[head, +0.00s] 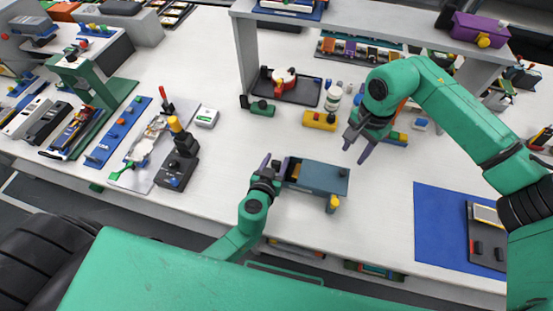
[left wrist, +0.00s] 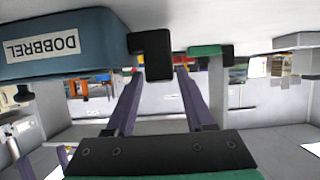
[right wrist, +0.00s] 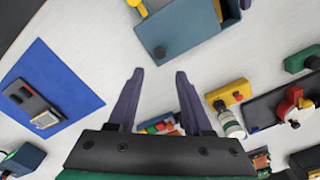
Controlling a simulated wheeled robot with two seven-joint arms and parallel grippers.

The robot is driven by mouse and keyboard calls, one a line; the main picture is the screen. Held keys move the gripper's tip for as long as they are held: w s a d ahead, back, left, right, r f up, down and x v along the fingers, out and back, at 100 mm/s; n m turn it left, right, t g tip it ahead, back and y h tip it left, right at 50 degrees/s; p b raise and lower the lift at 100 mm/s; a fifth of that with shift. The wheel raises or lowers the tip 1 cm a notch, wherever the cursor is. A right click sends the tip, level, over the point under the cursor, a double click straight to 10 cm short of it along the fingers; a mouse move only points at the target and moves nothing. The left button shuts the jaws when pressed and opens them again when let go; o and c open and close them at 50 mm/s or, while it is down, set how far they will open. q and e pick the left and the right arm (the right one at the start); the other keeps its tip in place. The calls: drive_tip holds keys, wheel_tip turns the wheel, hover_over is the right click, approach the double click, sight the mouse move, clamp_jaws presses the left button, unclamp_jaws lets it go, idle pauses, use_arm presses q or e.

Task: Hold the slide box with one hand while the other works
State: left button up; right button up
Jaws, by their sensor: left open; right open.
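The slide box (head: 318,179) is a blue-grey box lying on the white table in the head view, with a dark open part at its left end. It also shows at the top of the right wrist view (right wrist: 185,32). In the left wrist view a blue-grey body labelled DOBBREL (left wrist: 60,45) fills the upper left. My left gripper (head: 273,165) is open at the box's left end. A black block (left wrist: 152,57) shows between or just beyond its fingertips; contact cannot be told. My right gripper (head: 355,151) is open and empty, above and behind the box's right end.
A yellow block (head: 320,121), a white bottle (head: 334,97) and a dark tray (head: 288,89) stand behind the box. A blue mat (head: 450,235) lies right. A black device with a yellow knob (head: 177,168) stands left.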

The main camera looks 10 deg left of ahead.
use_arm(q)
drive_tip(key=shift+w+f, duration=0.2)
drive_tip(key=shift+w, duration=0.3)
drive_tip(key=shift+s, duration=0.1)
clamp_jaws()
